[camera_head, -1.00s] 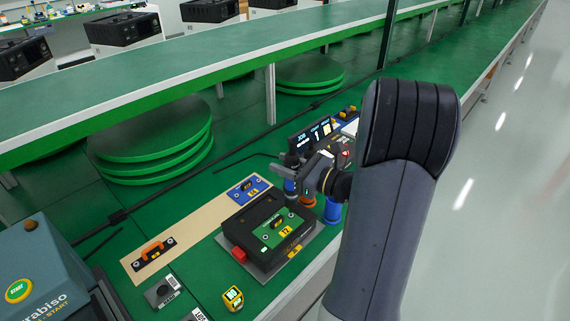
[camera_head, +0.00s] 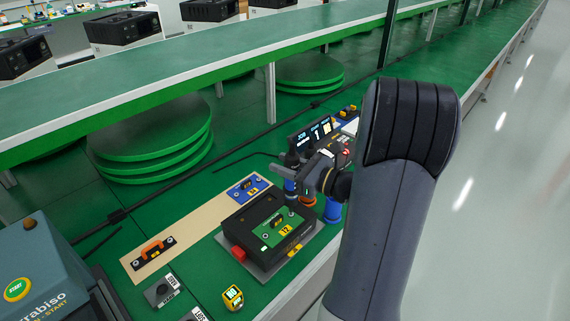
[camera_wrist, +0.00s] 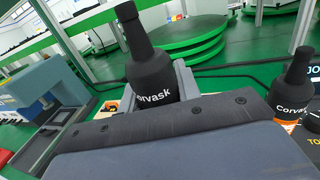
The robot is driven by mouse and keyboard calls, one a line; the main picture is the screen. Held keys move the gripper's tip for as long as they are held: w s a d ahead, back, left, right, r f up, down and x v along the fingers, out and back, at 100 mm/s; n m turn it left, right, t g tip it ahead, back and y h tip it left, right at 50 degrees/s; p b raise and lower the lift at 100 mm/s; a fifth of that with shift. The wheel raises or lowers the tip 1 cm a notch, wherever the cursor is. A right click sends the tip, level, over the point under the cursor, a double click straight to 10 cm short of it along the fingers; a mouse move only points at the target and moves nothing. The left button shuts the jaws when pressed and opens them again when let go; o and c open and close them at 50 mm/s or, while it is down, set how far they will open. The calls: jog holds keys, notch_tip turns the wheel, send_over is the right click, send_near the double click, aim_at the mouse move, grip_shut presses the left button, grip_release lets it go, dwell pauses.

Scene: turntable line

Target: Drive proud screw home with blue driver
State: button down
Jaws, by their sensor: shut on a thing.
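My gripper (camera_head: 300,172) is shut on an upright driver with a black bottle-shaped body, lettered "Corvask" in the wrist view (camera_wrist: 150,62). A blue band (camera_head: 289,186) shows below the jaws in the head view. The driver is beside the far right corner of a black unit (camera_head: 243,243). The unit has a green panel (camera_head: 265,240) marked 12, with small round screw heads (camera_head: 292,213). I cannot tell which screw stands proud. The driver's lower end is hidden in both views.
A second black driver (camera_wrist: 294,82) with an orange band stands to the right. A blue cylinder (camera_head: 332,210) is near my arm.

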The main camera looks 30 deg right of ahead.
jog(key=shift+f, duration=0.25)
jog(key=shift+r, duration=0.1)
notch_tip(320, 180, up, 6)
jog(key=p, duration=0.4)
jog(key=shift+p, duration=0.35)
jog(key=shift+r, duration=0.1)
